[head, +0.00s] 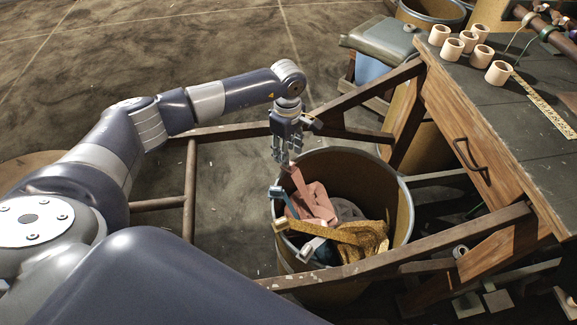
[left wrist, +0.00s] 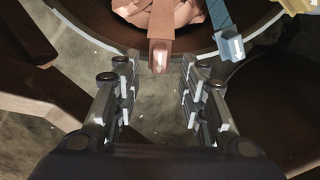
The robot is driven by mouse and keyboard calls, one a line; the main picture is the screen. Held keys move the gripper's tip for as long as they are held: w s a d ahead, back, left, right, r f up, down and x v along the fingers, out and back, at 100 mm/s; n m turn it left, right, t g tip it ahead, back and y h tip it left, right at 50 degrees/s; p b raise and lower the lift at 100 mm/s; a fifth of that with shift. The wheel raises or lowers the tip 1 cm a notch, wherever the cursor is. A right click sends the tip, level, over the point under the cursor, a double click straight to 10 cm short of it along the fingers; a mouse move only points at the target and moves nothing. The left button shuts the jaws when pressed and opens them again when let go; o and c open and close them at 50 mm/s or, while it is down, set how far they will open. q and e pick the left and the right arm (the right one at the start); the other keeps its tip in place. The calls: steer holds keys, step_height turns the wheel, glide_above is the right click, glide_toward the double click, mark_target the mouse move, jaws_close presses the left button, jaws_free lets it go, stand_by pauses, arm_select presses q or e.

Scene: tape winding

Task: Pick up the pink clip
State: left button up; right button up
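The pink clip (head: 299,183) is a flat pinkish strip with a pink cloth (head: 315,203) beside and below it, at the left side of a round barrel (head: 404,215). In the left wrist view the clip (left wrist: 160,45) hangs over the barrel rim, with its blunt end just beyond my fingertips and roughly centred between them. My left gripper (head: 283,160) points down above the barrel's left rim. In the left wrist view the gripper (left wrist: 158,80) is open, with nothing between its fingers. My right gripper is not in view.
A blue clip (left wrist: 224,32) lies just right of the pink one. A yellow cloth (head: 362,237) fills the barrel's front. Wooden beams (head: 400,262) frame the barrel. A workbench (head: 515,125) with several cups stands at right. Open floor (head: 150,50) lies behind my arm.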

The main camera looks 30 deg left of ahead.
arm_select(q)
step_height(320, 180, down, 4)
steer(key=shift+d+f+b, duration=0.1)
steer(key=shift+b, duration=0.2)
jaws_close()
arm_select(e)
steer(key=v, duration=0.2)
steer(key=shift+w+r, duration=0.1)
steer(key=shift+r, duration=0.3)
